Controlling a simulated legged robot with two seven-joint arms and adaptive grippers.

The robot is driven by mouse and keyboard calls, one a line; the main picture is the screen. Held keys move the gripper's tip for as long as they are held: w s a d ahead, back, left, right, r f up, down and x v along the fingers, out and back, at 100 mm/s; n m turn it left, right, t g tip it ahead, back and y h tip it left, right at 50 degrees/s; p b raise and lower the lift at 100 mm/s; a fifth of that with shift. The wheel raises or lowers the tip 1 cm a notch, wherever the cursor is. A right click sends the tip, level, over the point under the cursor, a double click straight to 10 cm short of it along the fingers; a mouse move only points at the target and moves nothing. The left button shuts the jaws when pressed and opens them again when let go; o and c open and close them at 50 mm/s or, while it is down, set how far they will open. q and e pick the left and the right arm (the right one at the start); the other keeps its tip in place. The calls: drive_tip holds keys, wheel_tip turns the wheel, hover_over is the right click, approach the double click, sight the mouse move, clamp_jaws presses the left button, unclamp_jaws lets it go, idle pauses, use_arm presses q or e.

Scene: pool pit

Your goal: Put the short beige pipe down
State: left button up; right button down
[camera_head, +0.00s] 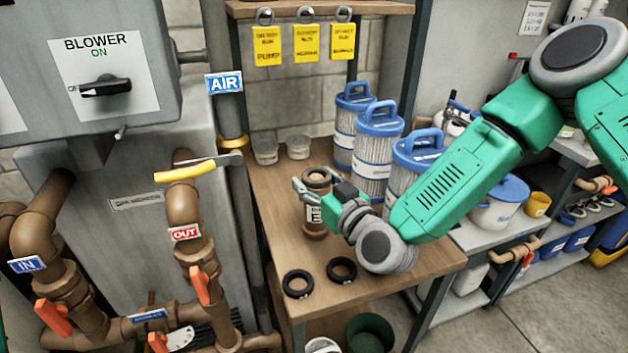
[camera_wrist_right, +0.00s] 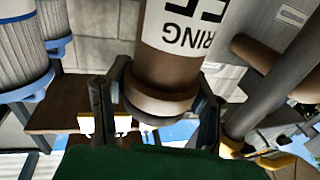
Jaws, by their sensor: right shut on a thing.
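The short pipe (camera_head: 316,216) is brown with flanged ends and a pale label with dark letters. It is upright over the wooden table (camera_head: 272,190), left of the blue-topped filters; I cannot tell whether its lower end touches the wood. My right gripper (camera_head: 312,190) reaches it from the right and is shut on it near its upper end. In the right wrist view the pipe (camera_wrist_right: 165,70) stands between the two dark fingers, its label lettering upside down. My left gripper is not in view.
Two black rings (camera_head: 298,284) (camera_head: 341,270) lie near the table's front edge. Several blue-topped filters (camera_head: 377,150) stand behind and right of the pipe. Two small clear cups (camera_head: 298,146) sit at the back. Bare wood shows left of the pipe. Blower piping (camera_head: 183,225) stands left.

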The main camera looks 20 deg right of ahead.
drive_tip(key=shift+d, duration=0.25)
drive_tip(key=c, duration=1.1)
unclamp_jaws()
drive_tip(key=shift+d+f, duration=0.15)
drive_tip(key=shift+d, duration=0.1)
drive_tip(key=o, duration=0.4)
drive_tip(key=shift+d, duration=0.25)
drive_tip(key=shift+s+a, duration=0.1)
drive_tip(key=shift+a, duration=0.35)
drive_tip(key=shift+s, duration=0.35)
drive_tip(key=v, duration=1.1)
drive_tip(key=shift+b, duration=0.35)
drive_tip(key=shift+s+d, duration=0.1)
drive_tip(key=shift+d, duration=0.15)
